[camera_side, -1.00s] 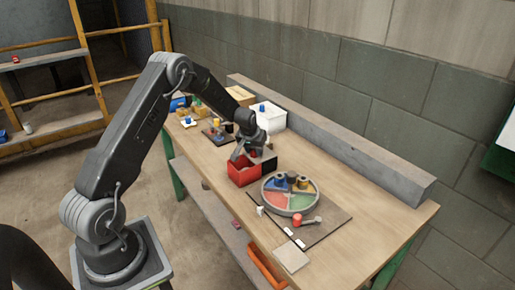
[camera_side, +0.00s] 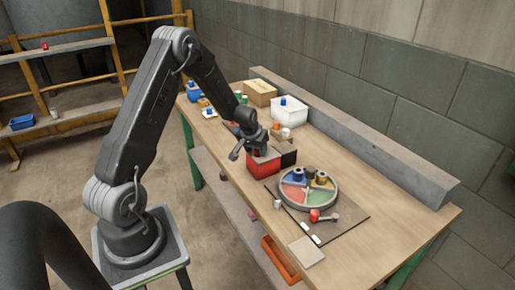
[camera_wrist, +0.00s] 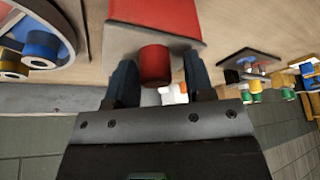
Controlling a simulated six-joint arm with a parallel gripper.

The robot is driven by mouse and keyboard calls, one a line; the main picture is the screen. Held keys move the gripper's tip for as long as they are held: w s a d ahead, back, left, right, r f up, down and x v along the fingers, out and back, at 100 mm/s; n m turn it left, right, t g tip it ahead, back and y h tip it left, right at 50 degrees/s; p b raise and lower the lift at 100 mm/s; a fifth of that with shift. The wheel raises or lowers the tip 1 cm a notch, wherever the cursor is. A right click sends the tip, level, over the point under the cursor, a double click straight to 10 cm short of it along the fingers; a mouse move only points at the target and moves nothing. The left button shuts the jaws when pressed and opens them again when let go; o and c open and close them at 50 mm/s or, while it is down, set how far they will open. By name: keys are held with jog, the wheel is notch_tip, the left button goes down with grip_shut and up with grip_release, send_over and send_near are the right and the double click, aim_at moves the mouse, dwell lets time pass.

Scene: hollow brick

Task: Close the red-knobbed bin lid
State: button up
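The red bin (camera_side: 264,166) stands on the workbench, left of the round tray. In the wrist view, a red surface of the bin (camera_wrist: 155,14) with a pale grey edge fills the top middle. The red knob (camera_wrist: 156,65) lies between the two dark fingers of my gripper (camera_wrist: 160,84). A gap shows on the knob's right and a narrower one on its left, so my gripper is open around it. In the side view, my gripper (camera_side: 246,150) is at the bin's left upper side and hides part of it. The lid's exact angle cannot be told.
A round tray (camera_side: 331,202) with coloured sections and several spools sits right of the bin. A white tub (camera_side: 290,115) and a cardboard box (camera_side: 260,93) stand behind. A long grey beam (camera_side: 380,150) runs along the back edge.

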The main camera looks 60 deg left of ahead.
jog(key=shift+o, duration=0.6)
jog(key=shift+w, duration=0.1)
jog(key=shift+r, duration=0.1)
jog(key=shift+d+r, duration=0.1)
jog(key=shift+r, duration=0.2)
jog(key=v, duration=1.3)
jog(key=shift+s, duration=0.2)
jog(key=shift+d, duration=0.1)
jog(key=s+d+r+m+t, duration=0.1)
jog(key=s+d+r+m, duration=0.15)
jog(key=d+r, duration=0.6)
jog(key=s+d+r+m+h, duration=0.1)
jog(key=s+d+r+m, duration=0.1)
jog(key=s+d, duration=0.6)
jog(key=s+d+r+m+t+h, duration=0.1)
jog(key=s+d+r+m, duration=0.1)
jog(key=s+d, duration=0.7)
jog(key=shift+r, duration=0.25)
